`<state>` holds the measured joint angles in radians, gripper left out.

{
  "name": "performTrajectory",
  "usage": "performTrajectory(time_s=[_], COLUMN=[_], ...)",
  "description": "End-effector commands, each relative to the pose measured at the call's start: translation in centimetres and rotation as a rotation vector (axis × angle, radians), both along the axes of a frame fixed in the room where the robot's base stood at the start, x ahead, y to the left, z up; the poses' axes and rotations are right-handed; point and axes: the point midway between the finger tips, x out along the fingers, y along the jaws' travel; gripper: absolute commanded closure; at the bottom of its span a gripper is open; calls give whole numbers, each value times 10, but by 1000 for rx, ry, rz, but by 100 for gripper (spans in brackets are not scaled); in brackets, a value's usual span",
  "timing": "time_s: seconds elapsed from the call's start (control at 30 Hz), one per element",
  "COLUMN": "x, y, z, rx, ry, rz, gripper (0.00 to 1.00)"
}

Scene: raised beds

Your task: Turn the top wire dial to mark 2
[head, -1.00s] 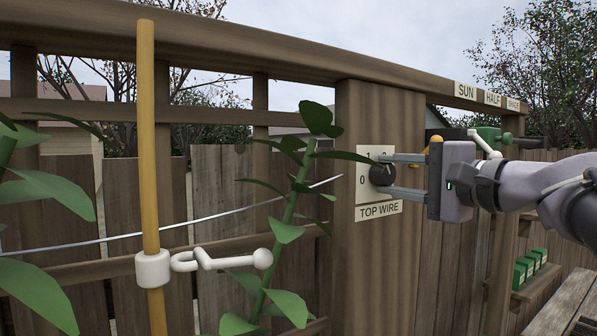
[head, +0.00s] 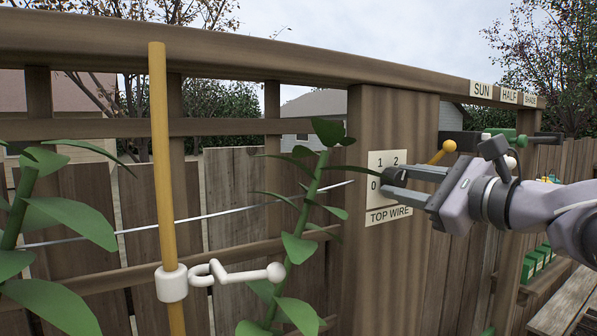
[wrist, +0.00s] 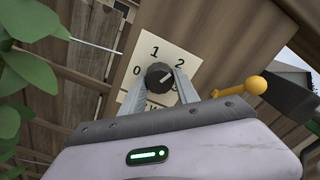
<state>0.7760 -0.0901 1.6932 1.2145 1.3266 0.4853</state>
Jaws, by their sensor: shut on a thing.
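The top wire dial (head: 386,176) is a dark round knob on a pale plate (head: 375,161) with printed numbers, fixed to a wide wooden post. The "TOP WIRE" label (head: 388,215) is below it. My gripper (head: 392,182) comes from the right, tilted, its two fingers shut on the knob. The wrist view shows the knob (wrist: 161,77) between the fingertips, with 0, 1 and 2 around it. Its light pointer line seems to point to the upper right, toward the 2; I cannot tell whether it is exactly on it. My fingers hide the plate's right side.
A thin wire (head: 200,216) runs left from the post past leafy plants (head: 300,245). A yellow stake (head: 160,150) with a white clip (head: 172,284) stands at left. A yellow-knobbed lever (head: 442,151) is close behind my gripper. Green boxes (head: 537,262) sit on a shelf at right.

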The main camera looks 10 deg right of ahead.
Motion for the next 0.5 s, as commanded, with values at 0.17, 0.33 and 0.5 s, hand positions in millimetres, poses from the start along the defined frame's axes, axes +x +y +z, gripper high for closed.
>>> performTrajectory(time_s=[0.17, 0.33, 0.5], x=[0, 0, 0], y=[0, 0, 0], z=[-1, -1, -2], rx=[92, 151, 181], ry=[38, 59, 70], rz=[-1, 0, 0], gripper=[100, 100, 100])
